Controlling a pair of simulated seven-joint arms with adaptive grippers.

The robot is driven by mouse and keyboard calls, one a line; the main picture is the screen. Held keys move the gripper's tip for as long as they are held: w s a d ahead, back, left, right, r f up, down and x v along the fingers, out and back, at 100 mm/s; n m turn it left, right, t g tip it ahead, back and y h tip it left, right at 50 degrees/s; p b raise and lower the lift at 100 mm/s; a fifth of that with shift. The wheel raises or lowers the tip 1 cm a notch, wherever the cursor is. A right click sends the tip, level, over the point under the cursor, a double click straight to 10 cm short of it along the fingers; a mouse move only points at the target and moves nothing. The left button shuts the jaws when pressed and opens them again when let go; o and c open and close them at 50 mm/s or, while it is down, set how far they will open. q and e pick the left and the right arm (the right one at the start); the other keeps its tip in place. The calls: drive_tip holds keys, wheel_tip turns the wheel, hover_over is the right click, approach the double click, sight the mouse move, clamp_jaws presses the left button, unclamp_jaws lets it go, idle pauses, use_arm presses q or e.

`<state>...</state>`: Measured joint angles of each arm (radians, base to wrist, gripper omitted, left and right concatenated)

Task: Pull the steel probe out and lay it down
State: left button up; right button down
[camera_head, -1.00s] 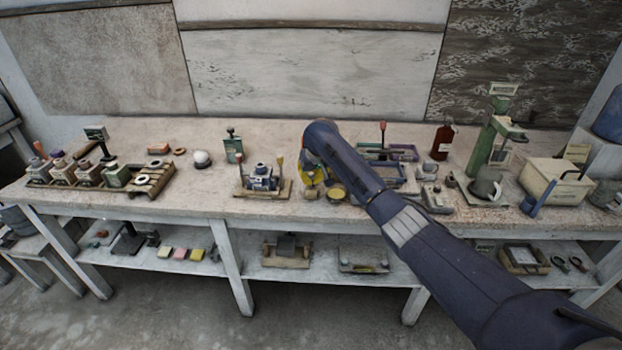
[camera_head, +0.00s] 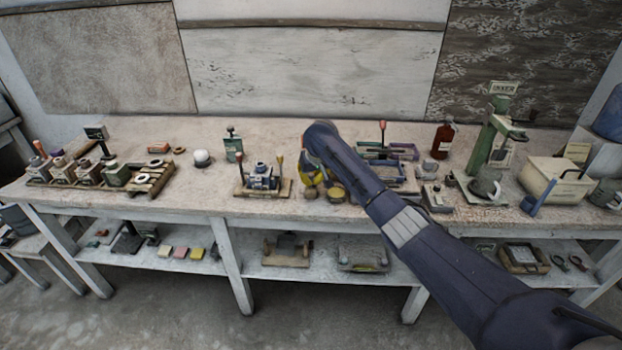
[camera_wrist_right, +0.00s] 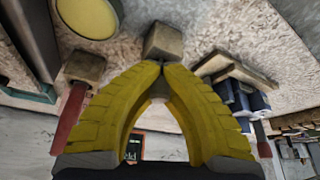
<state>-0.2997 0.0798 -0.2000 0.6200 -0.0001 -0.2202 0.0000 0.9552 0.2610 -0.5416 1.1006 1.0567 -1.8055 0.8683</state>
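My right gripper (camera_head: 310,185) is low over the middle of the bench, at the end of the dark blue arm. In the right wrist view its yellow fingers (camera_wrist_right: 160,66) are drawn together at the tips, right against a small grey-tan block (camera_wrist_right: 163,42). A small dark bit shows between the tips, and a pale piece shows between the fingers behind them; this looks like the steel probe (camera_wrist_right: 159,87), mostly hidden by the fingers. In the head view the probe cannot be made out. My left gripper is not in view.
A round yellow-topped dish (camera_head: 336,193) stands close beside the gripper. A wooden base with a blue device and upright handles (camera_head: 262,181) is just left. Trays (camera_head: 388,172) and a red-handled tool (camera_head: 382,133) lie behind on the right. Bare bench (camera_head: 215,203) shows at the front left.

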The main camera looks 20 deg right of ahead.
sight(311, 174)
drive_tip(key=c, duration=2.1)
unclamp_jaws()
drive_tip(key=shift+f, duration=0.25)
drive_tip(key=shift+c, duration=0.2)
drive_tip(key=o, duration=0.6)
drive_tip(key=shift+r, duration=0.1)
drive_tip(key=shift+r, duration=1.85)
